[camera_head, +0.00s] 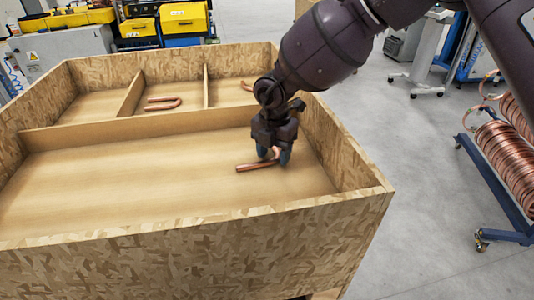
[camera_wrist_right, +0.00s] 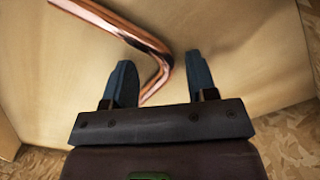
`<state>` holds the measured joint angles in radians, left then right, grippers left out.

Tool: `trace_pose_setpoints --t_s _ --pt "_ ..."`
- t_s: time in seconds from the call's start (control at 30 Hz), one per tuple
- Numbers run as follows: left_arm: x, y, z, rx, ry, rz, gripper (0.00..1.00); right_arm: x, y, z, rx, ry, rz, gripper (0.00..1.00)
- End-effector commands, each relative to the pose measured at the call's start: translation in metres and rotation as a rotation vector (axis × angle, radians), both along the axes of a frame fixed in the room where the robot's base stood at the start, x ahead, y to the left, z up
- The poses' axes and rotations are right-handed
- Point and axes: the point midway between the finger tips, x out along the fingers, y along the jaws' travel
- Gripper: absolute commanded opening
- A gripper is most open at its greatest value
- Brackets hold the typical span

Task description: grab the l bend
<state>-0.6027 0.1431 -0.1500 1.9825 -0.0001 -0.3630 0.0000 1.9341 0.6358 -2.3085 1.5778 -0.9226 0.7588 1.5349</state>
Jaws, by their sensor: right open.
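The copper L bend (camera_head: 256,166) lies on the floor of the large front compartment of the wooden crate, toward its right side. My right gripper (camera_head: 277,155) is over the bend and points down at it. In the right wrist view, the bend (camera_wrist_right: 133,33) comes in from the top left. Its corner lies between the two fingers of the open gripper (camera_wrist_right: 162,78), and its short leg runs back toward the gripper body. The fingers look apart from the tube. My left gripper is in neither view.
The crate (camera_head: 190,225) has chipboard walls and thin dividers at the back. A copper U bend (camera_head: 165,104) lies in the back middle compartment, and another copper piece (camera_head: 246,86) is partly seen in the back right one. The left of the front compartment is clear.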

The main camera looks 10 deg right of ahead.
Motion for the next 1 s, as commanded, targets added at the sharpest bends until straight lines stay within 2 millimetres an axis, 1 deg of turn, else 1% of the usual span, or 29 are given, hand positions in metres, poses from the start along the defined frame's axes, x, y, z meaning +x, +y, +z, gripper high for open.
trace_pose_setpoints --t_s 0.23,0.27,0.5,0.6,0.87,1.0 --pt "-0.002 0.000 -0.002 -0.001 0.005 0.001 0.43 0.000 0.000 -0.002 0.000 -0.001 0.000 0.52" --pt "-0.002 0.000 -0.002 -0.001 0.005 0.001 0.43 0.000 0.000 -0.002 0.000 -0.001 0.000 0.49" --pt "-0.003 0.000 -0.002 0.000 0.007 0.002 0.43 0.000 0.000 -0.002 0.000 -0.001 0.000 0.12" --pt "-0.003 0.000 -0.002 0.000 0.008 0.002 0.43 0.000 0.000 -0.001 0.000 -0.001 0.000 0.00" --pt "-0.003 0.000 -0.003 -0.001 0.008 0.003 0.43 0.000 0.000 0.000 0.001 -0.002 0.000 0.00" --pt "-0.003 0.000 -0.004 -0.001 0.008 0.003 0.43 0.001 0.000 0.010 0.001 -0.003 0.001 0.00"
